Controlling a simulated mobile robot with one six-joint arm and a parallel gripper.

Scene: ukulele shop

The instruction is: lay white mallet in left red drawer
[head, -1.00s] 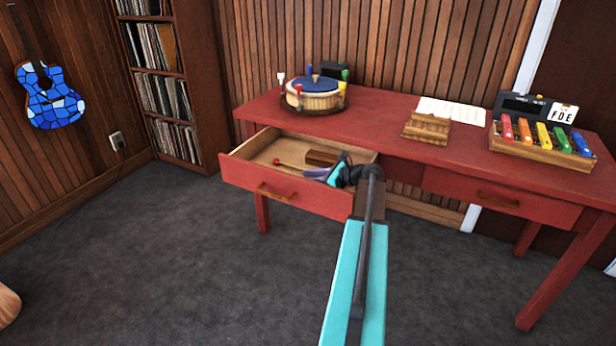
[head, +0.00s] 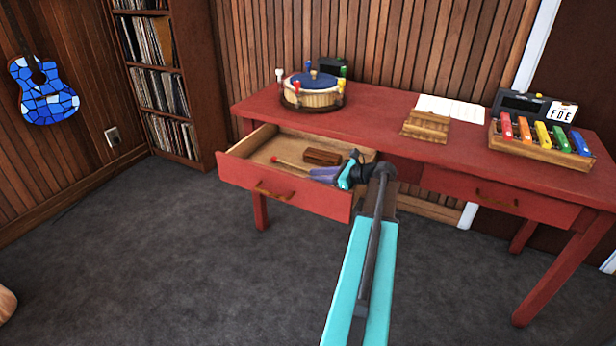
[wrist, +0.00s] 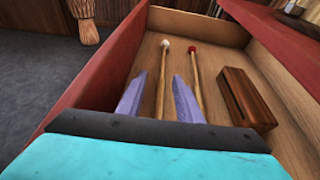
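The left red drawer (head: 285,197) is pulled open. In the wrist view the white mallet (wrist: 164,60) lies lengthwise in the drawer, its white head away from me. My gripper (wrist: 157,95) is low in the drawer with its purple fingers apart, one on each side of the white mallet's handle, with visible gaps. In the head view my gripper (head: 322,174) is over the drawer's right part. The white mallet cannot be made out there; the drawer front probably hides it.
A red-headed mallet (wrist: 193,62) lies beside it, then a brown wooden block (wrist: 245,97). On the red desk (head: 380,125) stand a round drum (head: 313,97) ringed with coloured pegs, a stepped wooden block (head: 427,125) and coloured chime bars (head: 540,140).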

